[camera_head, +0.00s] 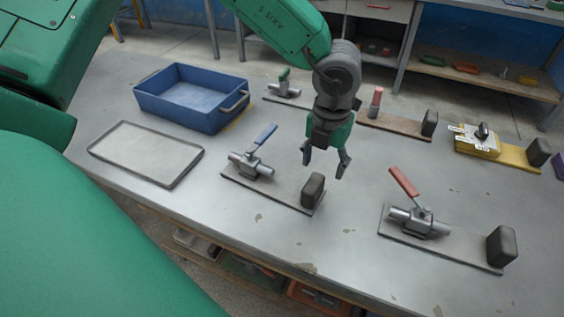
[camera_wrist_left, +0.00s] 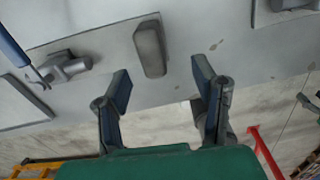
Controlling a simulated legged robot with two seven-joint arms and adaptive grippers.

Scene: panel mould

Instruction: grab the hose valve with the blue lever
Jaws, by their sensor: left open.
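The hose valve with the blue lever (camera_head: 262,136) is a grey metal valve on a flat board (camera_head: 275,192) on the table. Its blue lever slants up to the right. A dark block (camera_head: 313,190) stands at the board's right end. My left gripper (camera_head: 325,170) is open and empty, above and to the right of the valve. In the left wrist view the blue lever (camera_wrist_left: 14,48) and valve body (camera_wrist_left: 66,67) are at the left, the dark block (camera_wrist_left: 150,48) is at top centre, and the open fingers (camera_wrist_left: 160,88) are below. My right gripper is not seen.
A valve with a red lever (camera_head: 420,222) sits on another board at the right. A blue bin (camera_head: 190,98) and a shallow grey tray (camera_head: 146,152) are at the left. Behind are a green-handled valve (camera_head: 284,88), a pink-handled piece (camera_head: 376,102) and a yellow fixture (camera_head: 476,141).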

